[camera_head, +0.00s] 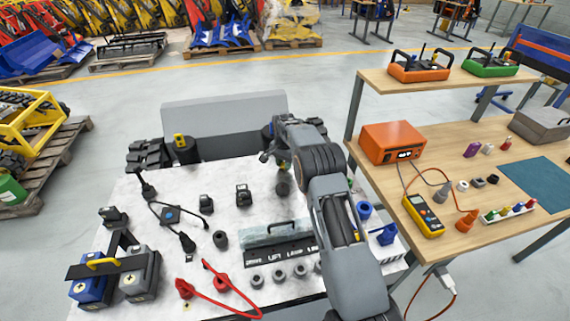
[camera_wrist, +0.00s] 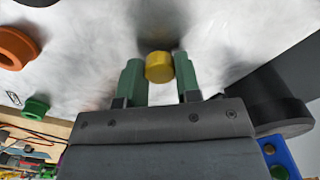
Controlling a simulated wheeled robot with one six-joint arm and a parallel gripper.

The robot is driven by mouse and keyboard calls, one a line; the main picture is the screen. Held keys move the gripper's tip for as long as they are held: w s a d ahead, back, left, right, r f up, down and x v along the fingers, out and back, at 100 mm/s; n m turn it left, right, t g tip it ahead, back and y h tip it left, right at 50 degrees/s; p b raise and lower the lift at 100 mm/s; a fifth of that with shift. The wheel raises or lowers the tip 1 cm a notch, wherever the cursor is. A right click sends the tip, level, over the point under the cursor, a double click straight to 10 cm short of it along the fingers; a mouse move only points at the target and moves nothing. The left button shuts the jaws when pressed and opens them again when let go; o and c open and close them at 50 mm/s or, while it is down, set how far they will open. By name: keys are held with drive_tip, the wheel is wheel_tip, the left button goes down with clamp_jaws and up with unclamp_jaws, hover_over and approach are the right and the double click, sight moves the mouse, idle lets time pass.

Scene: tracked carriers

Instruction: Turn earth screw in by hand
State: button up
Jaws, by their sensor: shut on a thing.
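The earth screw's yellow round head (camera_wrist: 159,67) sits between the two green fingers of my gripper (camera_wrist: 160,76) in the wrist view. The gripper is shut on it. The screw's shaft and where it enters are not visible. In the head view my gripper (camera_head: 283,180) is low over the back right part of the white worktop (camera_head: 145,205). My own arm partly covers it, and the screw cannot be made out there.
Black connectors (camera_head: 243,195), red leads (camera_head: 222,283) and a battery pair with a yellow handle (camera_head: 115,275) stand on the worktop. A labelled socket rack (camera_head: 280,245) stands close in front of my gripper. A wooden bench (camera_head: 450,190) with an orange box (camera_head: 391,142) stands right.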

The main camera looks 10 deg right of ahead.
drive_tip(key=m, duration=0.3)
idle(0.4)
drive_tip(key=m, duration=1)
drive_tip(key=shift+m, duration=0.3)
drive_tip(key=m, duration=0.4)
drive_tip(key=shift+m, duration=0.3)
drive_tip(key=m, duration=0.4)
drive_tip(key=shift+m, duration=0.3)
